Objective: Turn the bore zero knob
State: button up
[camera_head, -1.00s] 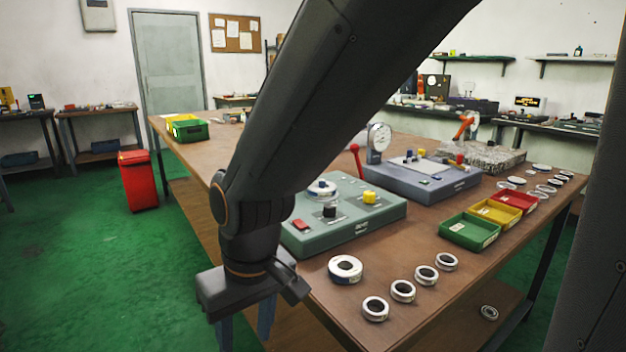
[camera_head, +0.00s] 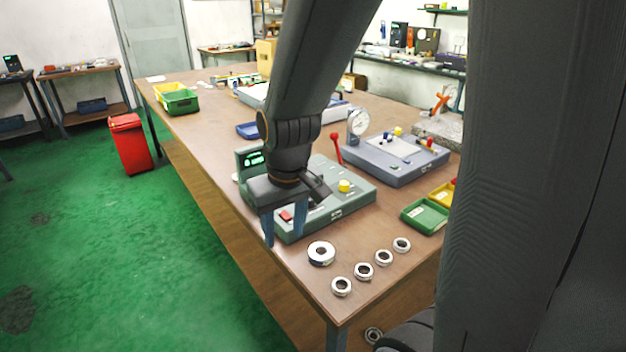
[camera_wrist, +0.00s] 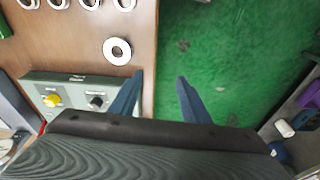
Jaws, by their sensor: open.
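The green bench unit (camera_head: 345,205) has a yellow knob (camera_head: 344,186), a red button (camera_head: 286,215) and a lit display (camera_head: 254,158). The wrist view shows its yellow knob (camera_wrist: 52,100) and black knob (camera_wrist: 97,101); the labels are too small to read, so I cannot tell which is the bore zero knob. In the head view my gripper hides the black knob. My gripper (camera_head: 283,239) points down, open and empty, at the unit's left front edge. In the wrist view its fingertips (camera_wrist: 160,78) are apart, right of the black knob, near the table edge.
A large ring (camera_head: 321,253) and several smaller rings (camera_head: 364,271) lie in front of the unit. A blue-grey unit with a dial gauge (camera_head: 359,122) and a red-knobbed lever (camera_head: 336,150) stand behind. A green tray (camera_head: 425,216) is at right.

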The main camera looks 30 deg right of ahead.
jog(key=w+d+n+p, duration=0.1)
jog(key=w+d, duration=0.3)
jog(key=w, duration=0.1)
jog(key=w+d+r+n+g+p, duration=0.1)
jog(key=w+d, duration=0.4)
jog(key=w, duration=0.1)
jog(key=w+d+n+g+p, duration=0.1)
jog(key=w+d+n, duration=0.1)
jog(key=w+d, duration=0.2)
jog(key=shift+w+d+r+h, duration=0.15)
jog(key=shift+w, duration=0.25)
jog(key=shift+w+d+r+h, duration=0.1)
jog(key=shift+w+h, duration=0.05)
jog(key=shift+w, duration=0.25)
jog(key=shift+w+d+f, duration=0.1)
jog(key=shift+w+f, duration=0.05)
jog(key=shift+d+f+p, duration=0.1)
jog(key=shift+f+p, duration=0.95)
jog(key=shift+f, duration=2.7)
jog(key=c, duration=1)
jog(key=shift+c, duration=0.2)
